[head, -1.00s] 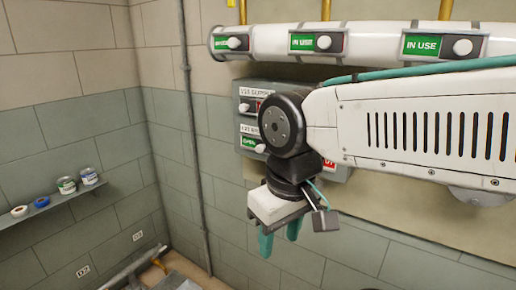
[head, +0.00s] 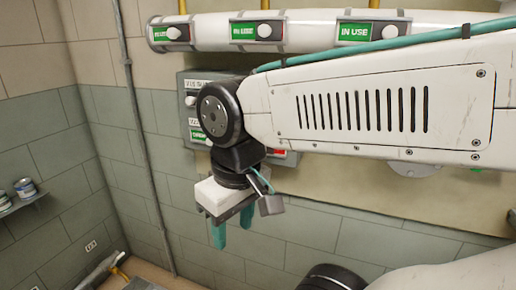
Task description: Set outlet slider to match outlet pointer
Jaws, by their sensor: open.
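My gripper (head: 232,236) hangs at the lower middle of the head view, its two teal fingers pointing down and apart, with nothing between them. It is in front of the wall, below a grey panel (head: 188,84). The panel carries a white knob (head: 190,101) and a green label with a slider (head: 198,135); my arm hides most of the rest of it. I cannot tell which slider is the outlet one, and no outlet pointer can be made out.
A white pipe (head: 300,31) above holds several green "IN USE" signs with white knobs. A thin vertical conduit (head: 135,130) runs down the wall at left. A small shelf (head: 22,202) with cans is at far left. The wall below my gripper looks clear.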

